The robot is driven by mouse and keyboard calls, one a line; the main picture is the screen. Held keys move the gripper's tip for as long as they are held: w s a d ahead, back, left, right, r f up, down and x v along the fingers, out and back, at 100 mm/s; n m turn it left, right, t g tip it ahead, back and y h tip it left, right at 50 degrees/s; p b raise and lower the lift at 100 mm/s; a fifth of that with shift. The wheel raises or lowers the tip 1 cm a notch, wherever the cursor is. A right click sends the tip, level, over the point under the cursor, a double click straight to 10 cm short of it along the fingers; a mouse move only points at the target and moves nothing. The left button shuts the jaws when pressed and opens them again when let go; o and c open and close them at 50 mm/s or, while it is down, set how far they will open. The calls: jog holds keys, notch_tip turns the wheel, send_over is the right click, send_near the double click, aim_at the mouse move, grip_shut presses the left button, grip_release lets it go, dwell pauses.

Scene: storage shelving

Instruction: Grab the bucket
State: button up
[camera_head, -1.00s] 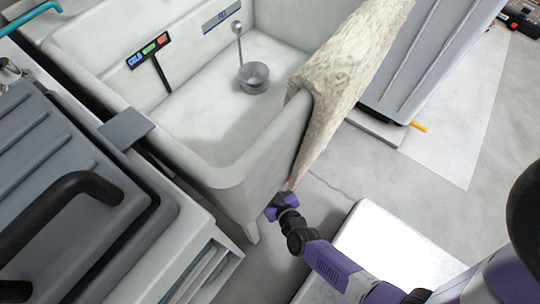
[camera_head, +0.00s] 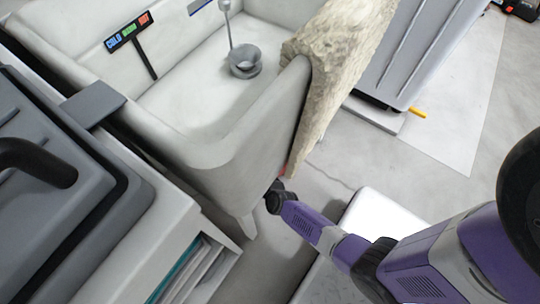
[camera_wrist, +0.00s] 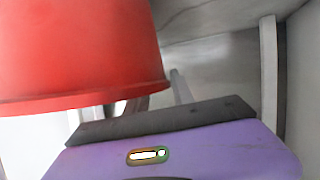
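The red bucket (camera_wrist: 80,50) fills the upper left of the wrist view, close to the camera, with its rim low in the picture. In the head view only a small red sliver (camera_head: 283,170) shows at the sink's lower edge, beside the hanging cloth. My gripper (camera_wrist: 165,125) shows in the wrist view as a purple body with a dark front edge, just below the bucket's rim. Its fingers are not clearly visible, and I cannot tell whether it touches the bucket. In the head view my gripper is hidden under the sink, with my purple arm leading in.
A white utility sink (camera_head: 225,150) stands above my gripper, with a beige cloth (camera_head: 345,60) over its right edge. Sink legs (camera_wrist: 270,80) show in the wrist view. A white box top (camera_head: 375,215) lies beside my arm. Open floor (camera_head: 390,165) is at right.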

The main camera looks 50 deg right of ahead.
jog(key=shift+w, duration=0.1)
grip_shut()
jog(key=shift+f, duration=0.2)
dwell(1.2)
